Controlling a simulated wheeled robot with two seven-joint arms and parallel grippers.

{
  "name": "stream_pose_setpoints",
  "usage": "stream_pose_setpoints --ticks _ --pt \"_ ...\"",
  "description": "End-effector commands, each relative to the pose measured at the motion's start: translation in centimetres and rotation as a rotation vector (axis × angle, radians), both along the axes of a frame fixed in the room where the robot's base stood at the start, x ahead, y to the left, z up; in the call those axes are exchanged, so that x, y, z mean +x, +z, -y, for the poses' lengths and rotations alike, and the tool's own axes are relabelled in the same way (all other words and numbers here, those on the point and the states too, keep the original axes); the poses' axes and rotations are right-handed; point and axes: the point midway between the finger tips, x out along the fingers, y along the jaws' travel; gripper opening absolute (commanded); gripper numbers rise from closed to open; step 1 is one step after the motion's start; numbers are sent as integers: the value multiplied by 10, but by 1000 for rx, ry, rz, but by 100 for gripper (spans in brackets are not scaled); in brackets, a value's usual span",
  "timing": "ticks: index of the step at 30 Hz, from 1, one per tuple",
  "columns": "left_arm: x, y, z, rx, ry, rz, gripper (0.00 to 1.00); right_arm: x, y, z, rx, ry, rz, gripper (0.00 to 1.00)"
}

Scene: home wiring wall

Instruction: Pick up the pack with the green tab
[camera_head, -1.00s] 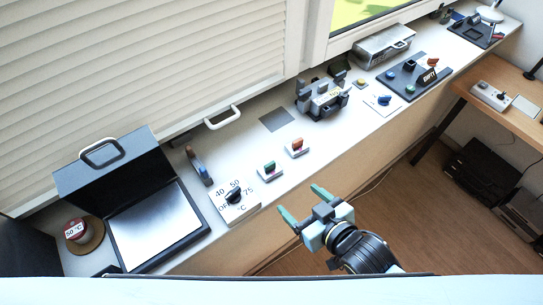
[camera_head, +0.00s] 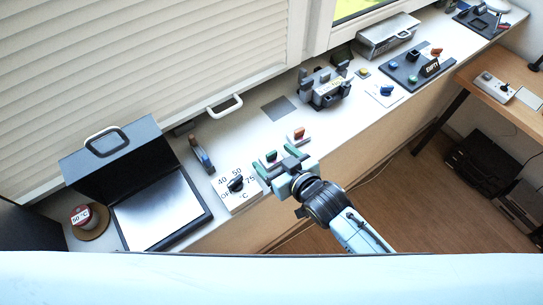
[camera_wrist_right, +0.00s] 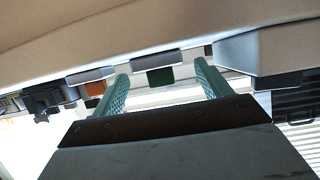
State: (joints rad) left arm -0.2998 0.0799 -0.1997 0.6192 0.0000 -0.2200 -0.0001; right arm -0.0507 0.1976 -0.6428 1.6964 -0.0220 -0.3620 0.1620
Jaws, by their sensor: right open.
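The pack with the green tab (camera_head: 271,157) stands on the white sill, a small pale block with a dark green tab. In the right wrist view its green tab (camera_wrist_right: 160,76) shows between the two fingers. My right gripper (camera_head: 273,156) is open and empty, its green fingers pointing at this pack, one towards each side. I cannot tell whether they touch it. A similar pack with an orange tab (camera_head: 298,136) stands just beyond, outside the fingers; its tab also shows in the right wrist view (camera_wrist_right: 95,88). My left gripper is not in view.
A white dial box (camera_head: 238,190) marked with temperatures stands close on the left. Further left is an open dark case (camera_head: 160,215). A grey clamp-like device (camera_head: 325,90) stands further right. The sill around the dark grey square (camera_head: 279,108) is clear.

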Motion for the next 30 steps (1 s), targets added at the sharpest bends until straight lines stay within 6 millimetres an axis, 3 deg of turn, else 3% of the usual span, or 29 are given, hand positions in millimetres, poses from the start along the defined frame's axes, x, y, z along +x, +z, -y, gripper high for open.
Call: stream_pose_setpoints --ticks 6,14,25,30 --pt "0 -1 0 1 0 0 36 15 -8 -11 0 1 0 76" --pt "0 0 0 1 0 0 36 16 -8 -11 -1 0 0 75" --pt "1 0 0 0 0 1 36 16 -8 -11 -1 0 0 28" --pt "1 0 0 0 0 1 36 16 -8 -11 -1 0 1 27"
